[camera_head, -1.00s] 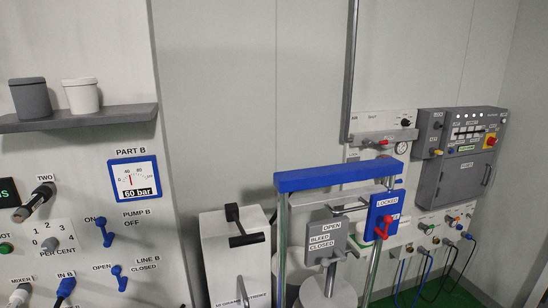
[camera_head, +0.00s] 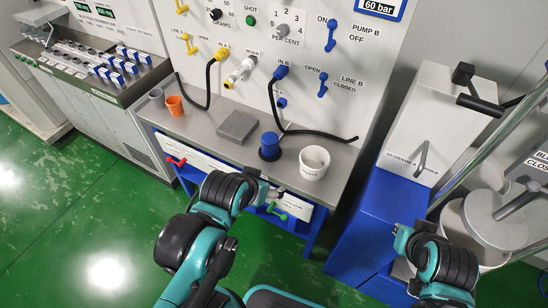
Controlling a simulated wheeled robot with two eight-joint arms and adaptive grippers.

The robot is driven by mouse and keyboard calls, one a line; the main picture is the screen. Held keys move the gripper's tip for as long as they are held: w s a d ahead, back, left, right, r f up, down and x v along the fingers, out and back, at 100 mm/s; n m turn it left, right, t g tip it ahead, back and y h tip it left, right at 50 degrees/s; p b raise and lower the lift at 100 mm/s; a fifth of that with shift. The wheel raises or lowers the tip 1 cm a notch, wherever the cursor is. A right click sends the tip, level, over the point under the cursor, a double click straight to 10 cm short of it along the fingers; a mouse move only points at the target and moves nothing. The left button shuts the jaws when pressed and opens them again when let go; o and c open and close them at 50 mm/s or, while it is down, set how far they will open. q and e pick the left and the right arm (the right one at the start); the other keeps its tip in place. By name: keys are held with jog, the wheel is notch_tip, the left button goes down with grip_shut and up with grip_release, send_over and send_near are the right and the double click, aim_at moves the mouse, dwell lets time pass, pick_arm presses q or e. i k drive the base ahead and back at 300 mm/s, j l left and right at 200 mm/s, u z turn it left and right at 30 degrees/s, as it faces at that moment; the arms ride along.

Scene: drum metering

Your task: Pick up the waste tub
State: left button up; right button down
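The waste tub (camera_head: 314,165) is a white round tub with dark lettering on its front. It stands upright near the front edge of the grey bench (camera_head: 200,124), right of a blue cylinder. My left gripper (camera_head: 270,194) is in front of the bench, below and left of the tub, apart from it in the picture. It is small and seen from behind, so its finger opening is unclear. My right arm (camera_head: 440,262) is at the lower right, by the blue cabinet and drum; its fingers cannot be made out.
On the bench are a grey block (camera_head: 237,127), the blue cylinder (camera_head: 269,146), an orange cup (camera_head: 174,105) and a grey cup (camera_head: 157,97). Black hoses (camera_head: 315,132) run behind the tub. A white unit on a blue cabinet (camera_head: 375,225) stands to the right. Green floor lies open at left.

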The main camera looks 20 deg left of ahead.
aim_at(314, 161)
jog(key=u, duration=0.25)
jog(key=i+j+z, duration=0.5)
jog(key=i+j, duration=0.2)
